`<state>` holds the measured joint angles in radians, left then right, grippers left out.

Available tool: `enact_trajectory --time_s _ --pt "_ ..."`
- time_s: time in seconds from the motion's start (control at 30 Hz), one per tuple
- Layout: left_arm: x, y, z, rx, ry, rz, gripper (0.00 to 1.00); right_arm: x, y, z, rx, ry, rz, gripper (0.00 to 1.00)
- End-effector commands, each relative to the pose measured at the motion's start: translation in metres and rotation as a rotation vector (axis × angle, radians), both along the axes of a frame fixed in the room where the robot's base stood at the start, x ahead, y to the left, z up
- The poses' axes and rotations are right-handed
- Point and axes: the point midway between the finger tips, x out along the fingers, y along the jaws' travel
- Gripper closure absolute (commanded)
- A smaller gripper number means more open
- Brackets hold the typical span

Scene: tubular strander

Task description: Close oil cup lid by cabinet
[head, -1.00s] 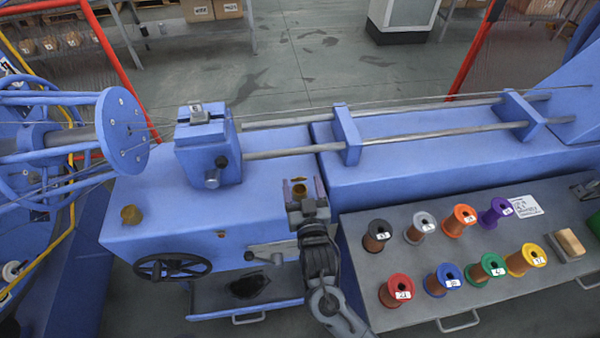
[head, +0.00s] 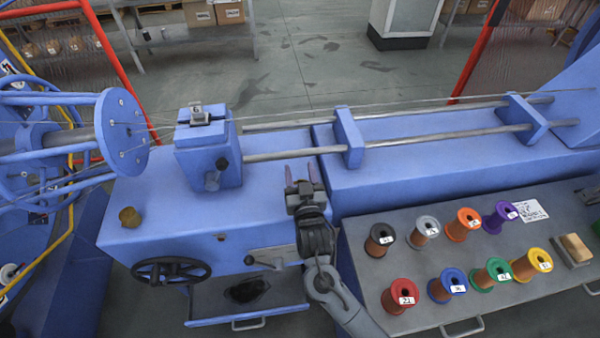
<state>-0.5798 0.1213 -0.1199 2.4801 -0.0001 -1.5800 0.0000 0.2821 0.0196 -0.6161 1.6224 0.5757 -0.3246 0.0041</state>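A small brass oil cup (head: 130,217) stands on the left part of the blue machine bed, and it looks closed on top. The brass cup near the spool cabinet, at the right part of the bed, is hidden behind my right gripper, so its lid cannot be made out. My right gripper (head: 304,176) is over that spot, its two thin fingers apart with nothing seen between them. My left gripper is not in view.
The grey cabinet top (head: 400,245) holds several coloured spools close right of my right arm. A blue clamp block (head: 208,150) stands to the left, and steel rods (head: 430,135) run behind. A black handwheel (head: 172,271) and an open drawer (head: 215,302) are in front.

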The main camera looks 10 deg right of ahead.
Motion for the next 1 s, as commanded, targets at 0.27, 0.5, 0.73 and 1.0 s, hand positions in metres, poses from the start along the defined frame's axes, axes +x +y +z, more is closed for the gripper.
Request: enact_trajectory --time_s 0.27,0.5,0.73,1.0 --pt "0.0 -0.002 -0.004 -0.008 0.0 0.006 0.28 -0.001 0.0 -0.003 0.0 -0.022 0.001 0.79" --pt "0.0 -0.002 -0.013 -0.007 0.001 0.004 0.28 -0.006 0.0 -0.003 0.004 -0.121 0.0 0.79" --pt "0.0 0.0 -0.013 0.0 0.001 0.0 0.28 -0.006 0.0 -0.001 0.004 -0.124 0.0 0.79" --pt "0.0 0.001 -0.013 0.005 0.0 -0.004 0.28 -0.006 0.0 -0.001 0.004 -0.124 0.0 0.28"
